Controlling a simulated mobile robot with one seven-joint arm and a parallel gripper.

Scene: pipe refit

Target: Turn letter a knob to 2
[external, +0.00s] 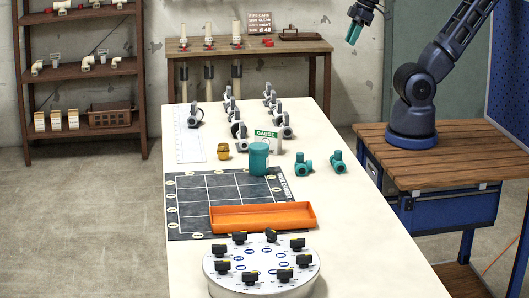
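A round white panel (262,262) sits at the near end of the long white table. A ring of several black knobs stands on it, among them a knob (271,236) at the back and a knob (250,279) at the front. Blue-outlined labels lie inside the ring. The letters and numbers are too small to read, so I cannot tell which knob is a or where it points. My gripper (352,36) hangs at the top edge, high and far from the panel. Its fingers are too small to show whether they are open.
An orange tray (262,217) lies just behind the panel on a dark grid mat (190,200). The table right of the panel is clear.

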